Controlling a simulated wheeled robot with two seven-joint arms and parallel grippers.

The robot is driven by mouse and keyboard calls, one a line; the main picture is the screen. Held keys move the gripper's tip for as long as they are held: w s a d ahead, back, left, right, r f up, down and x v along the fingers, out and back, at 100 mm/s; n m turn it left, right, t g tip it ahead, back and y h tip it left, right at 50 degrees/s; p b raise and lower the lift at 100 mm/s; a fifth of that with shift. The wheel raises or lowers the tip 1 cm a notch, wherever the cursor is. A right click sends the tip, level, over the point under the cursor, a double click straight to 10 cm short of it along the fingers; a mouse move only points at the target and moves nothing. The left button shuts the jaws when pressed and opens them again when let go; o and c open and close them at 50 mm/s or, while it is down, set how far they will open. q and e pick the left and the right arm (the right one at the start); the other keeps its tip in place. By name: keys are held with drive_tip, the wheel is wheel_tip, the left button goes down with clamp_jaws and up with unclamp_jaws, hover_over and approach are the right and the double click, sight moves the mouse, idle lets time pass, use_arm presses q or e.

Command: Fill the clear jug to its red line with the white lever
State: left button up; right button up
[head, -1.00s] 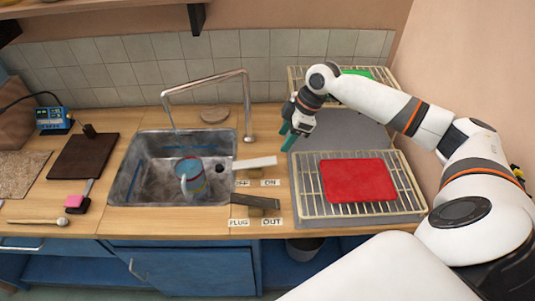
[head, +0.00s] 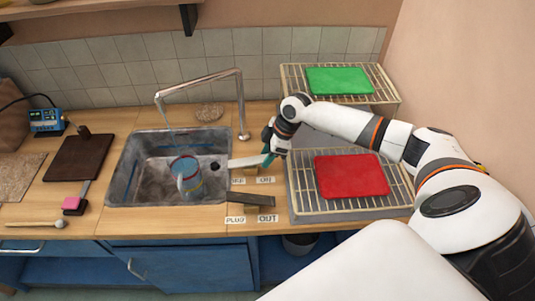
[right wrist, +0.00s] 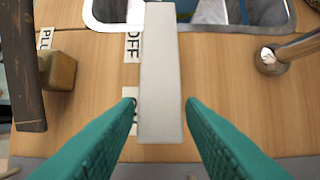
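The clear jug (head: 188,178) stands in the sink (head: 128,180). It looks bluish with a red band, and its water level is too small to tell. The white lever (head: 248,162) lies over the counter at the sink's right edge, and it also shows in the right wrist view (right wrist: 158,60). My right gripper (right wrist: 160,105) is open, its teal fingers on either side of the lever's end with small gaps. In the head view my right gripper (head: 268,157) is at the lever's right end. My left gripper is not in view.
The tap (head: 240,100) arches over the sink, its spout above the jug. A dark lever (head: 250,199) is in front of the white one. A rack with a red board (head: 350,176) stands right; a green board (head: 340,80) is behind. OFF (right wrist: 133,45) is beside the lever.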

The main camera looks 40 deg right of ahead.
drive_tip(key=c, duration=0.6)
drive_tip(key=shift+w+a+r+g+h+p, duration=0.15)
drive_tip(key=shift+r+g+h+p, duration=0.25)
drive_tip(key=shift+p, duration=0.65)
drive_tip(key=shift+f, duration=0.1)
drive_tip(key=o, duration=1)
